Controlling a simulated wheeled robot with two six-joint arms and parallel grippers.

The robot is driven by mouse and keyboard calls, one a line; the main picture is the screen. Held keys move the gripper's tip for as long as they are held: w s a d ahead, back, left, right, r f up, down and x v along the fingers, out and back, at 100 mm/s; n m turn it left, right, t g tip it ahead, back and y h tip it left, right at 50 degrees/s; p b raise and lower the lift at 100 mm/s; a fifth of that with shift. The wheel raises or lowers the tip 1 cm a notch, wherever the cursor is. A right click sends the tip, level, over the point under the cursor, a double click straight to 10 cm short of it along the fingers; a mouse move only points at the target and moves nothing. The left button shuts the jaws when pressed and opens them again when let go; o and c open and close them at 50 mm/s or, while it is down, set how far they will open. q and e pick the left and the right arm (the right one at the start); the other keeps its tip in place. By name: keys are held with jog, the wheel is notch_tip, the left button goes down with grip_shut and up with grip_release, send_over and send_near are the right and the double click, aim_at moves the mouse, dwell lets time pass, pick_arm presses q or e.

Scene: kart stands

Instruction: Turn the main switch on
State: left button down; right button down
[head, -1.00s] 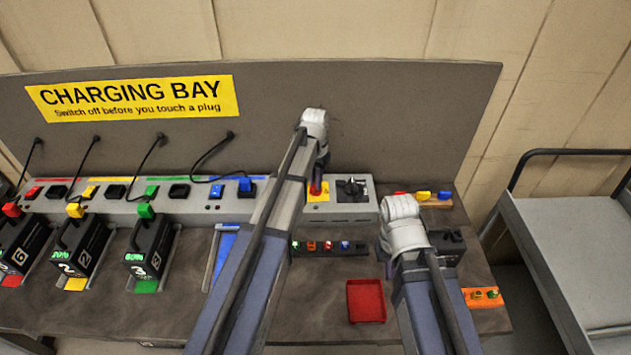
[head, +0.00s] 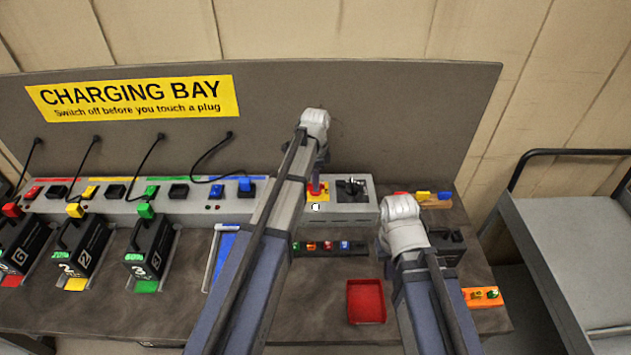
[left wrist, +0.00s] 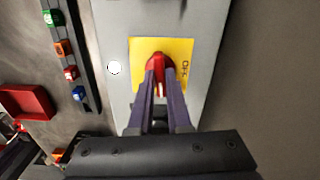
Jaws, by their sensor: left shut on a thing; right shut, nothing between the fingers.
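The main switch is a red handle (left wrist: 158,62) on a yellow plate (left wrist: 135,53) marked OFF at one edge. The plate also shows in the head view (head: 322,198), on the grey panel under my left wrist. My left gripper (left wrist: 160,88) points at the plate, with its fingers closed on the red handle; they cover part of it. A round lamp (left wrist: 114,68) beside the plate glows white, also in the head view (head: 316,207). My right gripper (head: 402,225) is at the right over the bench; its fingers are mostly hidden by my own wrist.
A black rotary knob (head: 351,187) is right of the switch. In front are a strip of coloured pieces (head: 330,247) and a red tray (head: 365,301). Chargers with plugs (head: 146,210) fill the left. A grey cart (head: 570,240) stands at the right.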

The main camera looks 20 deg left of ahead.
pick_arm(q)
jog(key=shift+m, duration=0.6)
jog(key=c, duration=0.9)
grip_release()
jog(key=shift+o, duration=0.2)
jog(key=shift+r, duration=0.15)
notch_tip(320, 180, up, 8)
jog(key=p, duration=0.8)
jog(key=shift+f, duration=0.2)
